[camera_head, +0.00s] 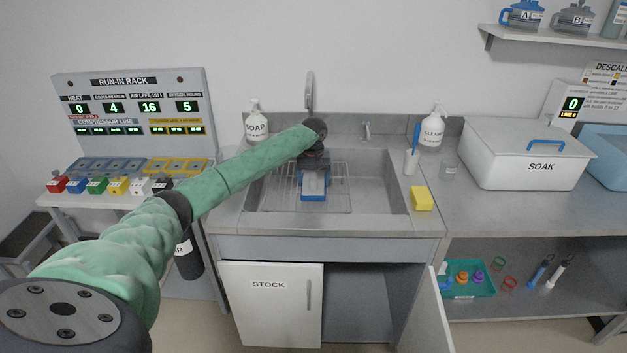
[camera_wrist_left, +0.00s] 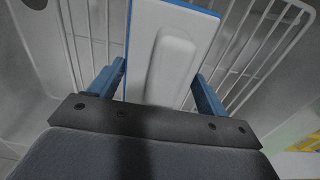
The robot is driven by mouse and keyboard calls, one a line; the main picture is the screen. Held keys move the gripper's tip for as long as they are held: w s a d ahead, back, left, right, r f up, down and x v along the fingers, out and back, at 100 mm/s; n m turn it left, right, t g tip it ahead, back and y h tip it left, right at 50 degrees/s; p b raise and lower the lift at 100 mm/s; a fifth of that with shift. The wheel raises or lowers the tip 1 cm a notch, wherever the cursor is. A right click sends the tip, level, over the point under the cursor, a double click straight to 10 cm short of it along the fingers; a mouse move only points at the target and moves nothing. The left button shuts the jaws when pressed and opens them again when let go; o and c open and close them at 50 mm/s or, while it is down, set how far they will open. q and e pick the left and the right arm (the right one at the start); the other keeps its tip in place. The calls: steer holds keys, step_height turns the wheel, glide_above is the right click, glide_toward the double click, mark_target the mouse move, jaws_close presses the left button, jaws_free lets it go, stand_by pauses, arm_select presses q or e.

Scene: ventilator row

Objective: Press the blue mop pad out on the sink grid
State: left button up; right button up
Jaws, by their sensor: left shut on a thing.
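The mop pad (camera_head: 313,187) has a white top plate with a raised ridge and a blue edge. It is over the wire sink grid (camera_head: 277,190) in the grey basin, lying flat or nearly so. I cannot tell whether it touches the wires. My left gripper (camera_head: 314,174) is shut on the mop pad from above. The left wrist view shows the white plate (camera_wrist_left: 152,75) between the two blue fingers, with grid wires (camera_wrist_left: 268,40) on both sides. The pad's underside is hidden. My right gripper is not in view.
A soap bottle (camera_head: 256,124), a tap (camera_head: 310,92) and a cleaner bottle (camera_head: 433,128) stand behind the basin. A yellow sponge (camera_head: 421,198) and a cup with a blue-handled brush (camera_head: 411,162) are on the right rim. A soak box (camera_head: 522,155) stands farther right.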

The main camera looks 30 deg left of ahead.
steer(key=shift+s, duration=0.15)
arm_select(q)
steer(key=shift+f, duration=0.2)
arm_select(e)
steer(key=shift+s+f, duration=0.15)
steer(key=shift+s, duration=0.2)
arm_select(q)
steer(key=shift+f, duration=0.25)
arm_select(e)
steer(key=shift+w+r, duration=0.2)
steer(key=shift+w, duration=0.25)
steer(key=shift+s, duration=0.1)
